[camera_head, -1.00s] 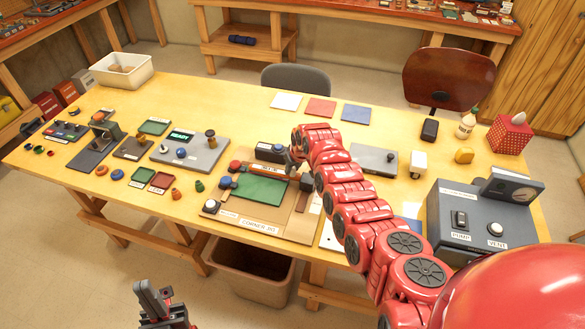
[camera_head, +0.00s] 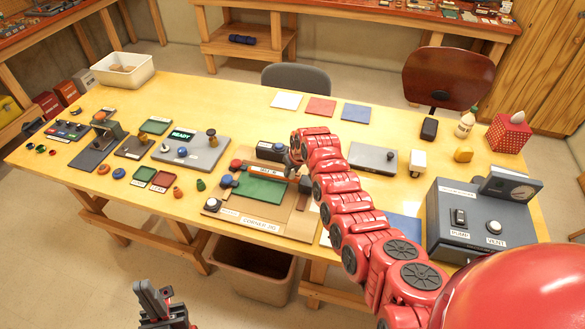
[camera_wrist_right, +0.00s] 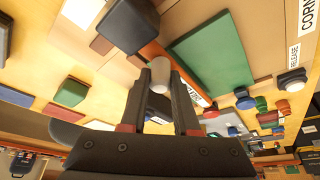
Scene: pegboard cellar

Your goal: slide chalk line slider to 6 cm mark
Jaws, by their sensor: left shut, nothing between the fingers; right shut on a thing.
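The corner jig (camera_head: 265,224) is a tan board with a green plate (camera_head: 258,189) on it. An orange-red strip with a white label (camera_head: 262,172) runs along its far edge. It also shows in the wrist view beside the green plate (camera_wrist_right: 212,53). My right gripper (camera_wrist_right: 158,88) is shut on a pale grey rounded knob (camera_wrist_right: 159,72) by the end of that strip; I take this for the chalk line slider. Its scale marks are not readable. In the head view, the right gripper (camera_head: 291,168) partly hides the knob. My left gripper (camera_head: 152,294) is shut and empty, low in front of the table.
A dark block (camera_head: 271,150) stands just behind the jig. A pump box (camera_head: 475,222) stands at the right. Open tabletop lies behind the jig.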

